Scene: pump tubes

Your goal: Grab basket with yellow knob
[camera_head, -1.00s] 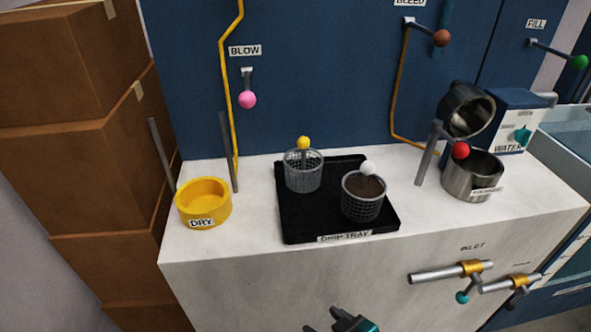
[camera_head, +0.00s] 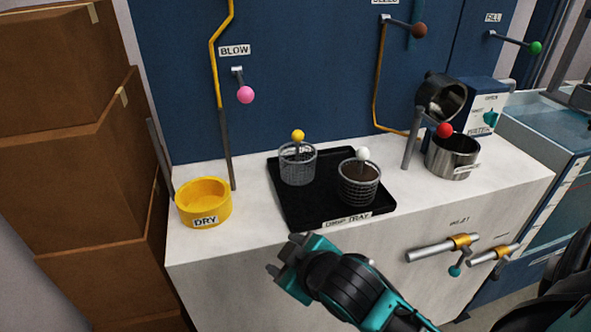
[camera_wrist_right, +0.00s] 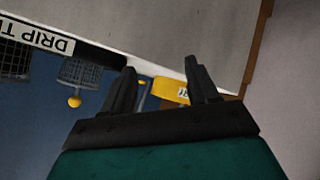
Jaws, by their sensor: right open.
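The mesh basket (camera_head: 298,170) with the yellow knob (camera_head: 298,135) stands upright at the back left of the black drip tray (camera_head: 312,218). The basket also shows upside down in the right wrist view (camera_wrist_right: 80,73), left of the fingers, with its yellow knob (camera_wrist_right: 74,102). My right gripper (camera_head: 284,254) is open and empty in front of the counter's front face, below and nearer than the tray. The right wrist view shows its two fingers (camera_wrist_right: 160,68) apart with nothing between them. My left gripper is not in view.
A dark-filled basket (camera_head: 359,186) with a white knob (camera_head: 362,154) stands on the tray, right of the yellow-knob basket. A yellow DRY bowl (camera_head: 203,205) is at left, beside upright grey rods. A metal pot (camera_head: 452,158) with a red knob stands at right. Cardboard boxes (camera_head: 80,170) stack at far left.

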